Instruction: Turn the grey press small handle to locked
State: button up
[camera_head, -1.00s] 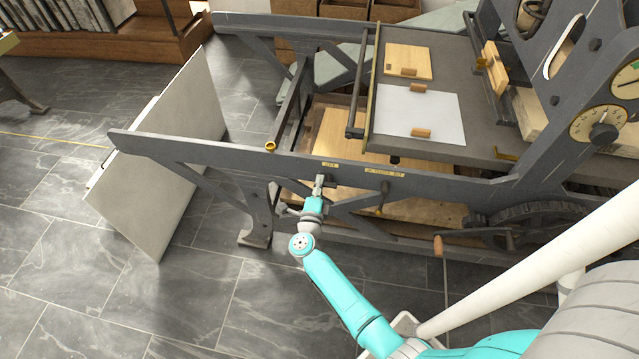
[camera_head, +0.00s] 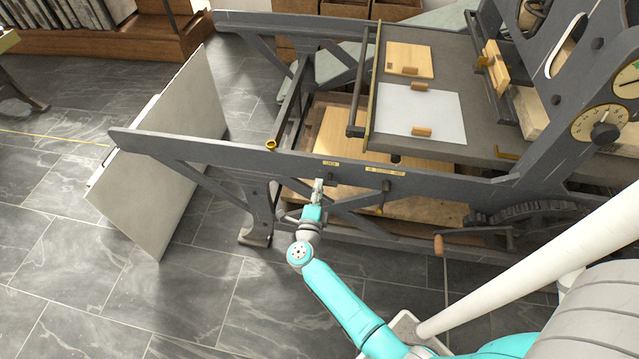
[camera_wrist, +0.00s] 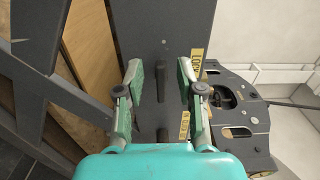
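The grey press (camera_head: 255,165) spans the head view, with a long side beam near my arm. A small dark handle (camera_wrist: 160,83) sticks out from the beam's face and shows between my fingers in the wrist view. In the head view its dark end (camera_head: 331,181) is just right of my fingertips. My gripper (camera_head: 318,186) is open, and its two fingers (camera_wrist: 160,88) stand either side of the handle with a gap on both sides. A yellow label (camera_wrist: 197,65) reading like "LOCK" is beside it; it also shows on the beam in the head view (camera_head: 331,163).
A second, longer yellow label (camera_head: 385,170) and a hanging lever (camera_head: 382,198) are right of the handle on the beam. A crank with a wooden grip (camera_head: 438,245) is farther right. A large pale board (camera_head: 165,160) leans at left. The tiled floor left of my arm is clear.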

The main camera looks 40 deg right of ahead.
jog(key=v, duration=0.9)
jog(key=shift+s, duration=0.1)
jog(key=s+a+r+n+t+y, duration=0.1)
jog(key=s+a+r+n+y, duration=0.3)
jog(key=s+n, duration=0.5)
jog(key=s+a+r+n+t+y, duration=0.1)
jog(key=s+a+r+n+y, duration=0.3)
jog(key=s+r+n, duration=0.4)
jog(key=s+a+r+n+t+y, duration=0.1)
jog(key=s+a+r+n+y, duration=0.3)
jog(key=s+n, duration=0.7)
jog(key=s+r+y, duration=0.2)
jog(key=s+r, duration=0.1)
jog(key=s, duration=0.3)
jog(key=shift+s+a+t, duration=0.2)
jog(key=shift+a+t, duration=0.05)
jog(key=shift+t, duration=0.15)
